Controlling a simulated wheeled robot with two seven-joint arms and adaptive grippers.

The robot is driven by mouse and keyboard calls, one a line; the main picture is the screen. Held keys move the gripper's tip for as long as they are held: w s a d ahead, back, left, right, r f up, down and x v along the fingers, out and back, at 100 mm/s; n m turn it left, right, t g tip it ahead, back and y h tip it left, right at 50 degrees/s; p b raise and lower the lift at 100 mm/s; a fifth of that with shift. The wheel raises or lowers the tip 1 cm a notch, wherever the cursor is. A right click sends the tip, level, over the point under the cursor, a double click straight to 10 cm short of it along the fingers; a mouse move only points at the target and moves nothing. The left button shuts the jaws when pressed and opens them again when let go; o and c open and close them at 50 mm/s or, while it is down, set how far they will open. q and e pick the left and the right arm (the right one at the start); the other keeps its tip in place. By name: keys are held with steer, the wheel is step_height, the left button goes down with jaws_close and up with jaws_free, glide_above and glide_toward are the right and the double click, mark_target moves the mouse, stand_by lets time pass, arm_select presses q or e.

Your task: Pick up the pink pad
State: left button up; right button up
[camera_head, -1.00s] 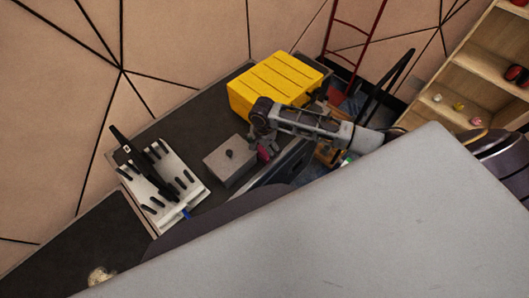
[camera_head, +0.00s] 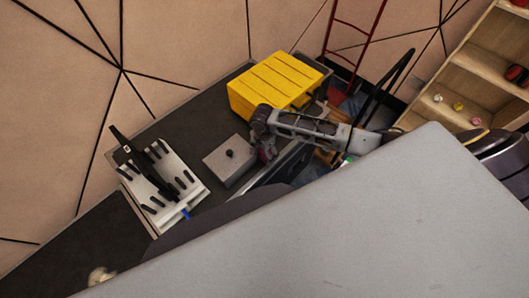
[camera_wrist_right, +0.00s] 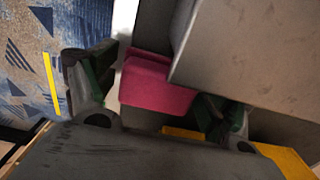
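The pink pad (camera_wrist_right: 155,84) shows in the right wrist view next to the grey box, between the two fingers of my right gripper (camera_wrist_right: 155,98). The fingers are apart, with a visible gap between the left finger and the pad. The right finger is close to the pad; I cannot tell whether it touches. In the head view my right gripper (camera_head: 265,146) is over the counter edge beside the grey box and covers most of the pad. My left gripper is not in view.
The grey box (camera_head: 222,168) with a black knob stands left of the right gripper. A yellow case (camera_head: 275,80) is behind it. A white rack (camera_head: 165,190) with black pieces stands further left on the dark counter (camera_head: 195,122). A large grey surface (camera_head: 330,230) blocks the lower right.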

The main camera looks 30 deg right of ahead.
steer(key=c, duration=0.7)
steer(key=shift+r, duration=0.15)
step_height(320, 180, up, 18)
steer(key=shift+p, duration=0.35)
stand_by(0.4)
steer(key=o, duration=0.4)
steer(key=shift+c, duration=1.5)
steer(key=shift+f, duration=0.2)
